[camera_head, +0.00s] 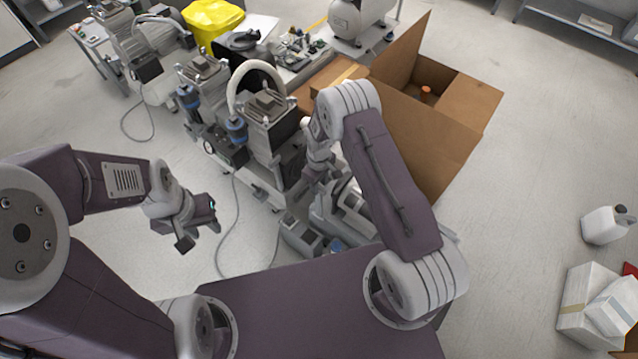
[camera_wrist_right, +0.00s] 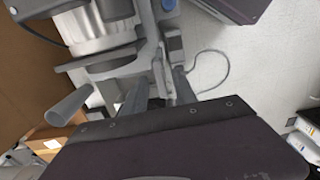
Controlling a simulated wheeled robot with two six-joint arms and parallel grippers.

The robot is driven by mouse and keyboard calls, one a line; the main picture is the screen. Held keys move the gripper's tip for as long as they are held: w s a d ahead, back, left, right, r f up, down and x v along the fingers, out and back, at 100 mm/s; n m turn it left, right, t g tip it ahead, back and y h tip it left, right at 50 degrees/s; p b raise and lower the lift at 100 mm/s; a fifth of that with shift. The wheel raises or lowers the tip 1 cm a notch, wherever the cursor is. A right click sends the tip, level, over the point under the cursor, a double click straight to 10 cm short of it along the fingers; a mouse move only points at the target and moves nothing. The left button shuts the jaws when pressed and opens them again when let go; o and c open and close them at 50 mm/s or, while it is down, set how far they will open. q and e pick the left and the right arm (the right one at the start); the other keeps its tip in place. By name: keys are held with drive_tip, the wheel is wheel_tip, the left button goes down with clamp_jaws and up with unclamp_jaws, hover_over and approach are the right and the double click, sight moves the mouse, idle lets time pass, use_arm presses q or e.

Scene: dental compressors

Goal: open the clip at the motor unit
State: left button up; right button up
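The compressor with the motor unit (camera_head: 268,132) stands in the middle of the head view, under a white curved hose. In the right wrist view a silver ribbed cylinder (camera_wrist_right: 92,32) with grey bracket parts fills the upper left. A narrow grey upright part (camera_wrist_right: 158,66), which may be the clip, is in front of my right gripper (camera_wrist_right: 160,82). The two fingers stand apart on either side of it; contact cannot be made out. In the head view my right gripper is at the compressor's right side, mostly hidden by its wrist. My left gripper (camera_head: 198,226) is open and empty over the floor.
An open cardboard box (camera_head: 425,125) stands right of the compressor. More compressors (camera_head: 145,45) and a yellow bin (camera_head: 212,18) are behind. A cable (camera_head: 235,215) lies on the floor. A white canister (camera_head: 605,225) and packages (camera_head: 592,305) are at the far right.

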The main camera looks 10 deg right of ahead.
wheel_tip(320, 180, up, 9)
drive_tip(key=shift+p, duration=0.45)
